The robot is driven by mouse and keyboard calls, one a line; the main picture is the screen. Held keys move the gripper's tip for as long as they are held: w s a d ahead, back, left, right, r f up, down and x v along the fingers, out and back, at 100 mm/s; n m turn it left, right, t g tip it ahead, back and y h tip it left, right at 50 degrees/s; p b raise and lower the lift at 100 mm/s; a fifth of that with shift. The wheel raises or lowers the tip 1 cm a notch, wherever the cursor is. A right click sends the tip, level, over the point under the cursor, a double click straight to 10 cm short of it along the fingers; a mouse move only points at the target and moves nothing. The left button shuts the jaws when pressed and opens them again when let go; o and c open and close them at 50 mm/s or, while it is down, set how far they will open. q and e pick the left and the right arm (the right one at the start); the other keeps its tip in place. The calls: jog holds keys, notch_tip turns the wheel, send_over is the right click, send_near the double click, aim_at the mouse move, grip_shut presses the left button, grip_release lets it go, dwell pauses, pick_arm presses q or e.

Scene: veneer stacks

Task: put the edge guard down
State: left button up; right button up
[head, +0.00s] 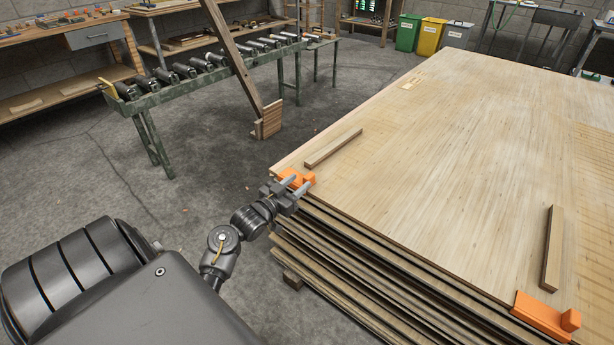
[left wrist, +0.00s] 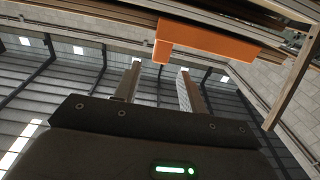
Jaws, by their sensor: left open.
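An orange edge guard (head: 309,179) sits at the near left corner of the top veneer sheet (head: 440,120). My left gripper (head: 299,184) is at that corner, its fingers partly in front of the guard. In the left wrist view, the two fingers (left wrist: 159,70) stand apart with nothing between them. The orange guard (left wrist: 215,40) shows just past the fingertips, against the stack's edge; I cannot tell if a fingertip touches it. A second orange edge guard (head: 541,314) sits on the stack's near edge at the lower right. My right gripper is not in view.
Two wooden strips lie on the stack: one near the left corner (head: 333,147), one at the right (head: 551,248). A roller conveyor (head: 165,95) and a leaning wooden post (head: 235,58) stand at the back left. The floor left of the stack is mostly clear.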

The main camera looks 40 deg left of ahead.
pick_arm(q)
jog(key=s+d+f+m+g, duration=0.1)
jog(key=s+d+f+g, duration=0.6)
jog(key=s+d+f, duration=0.4)
jog(key=s+d+f+m+g, duration=0.1)
jog(key=s+d+f+g, duration=0.7)
jog(key=s+d+f, duration=0.3)
jog(key=s+f, duration=0.3)
jog(key=s, duration=0.3)
jog(key=shift+s+f+h, duration=0.15)
jog(key=shift+f+h, duration=0.15)
jog(key=shift+f, duration=0.1)
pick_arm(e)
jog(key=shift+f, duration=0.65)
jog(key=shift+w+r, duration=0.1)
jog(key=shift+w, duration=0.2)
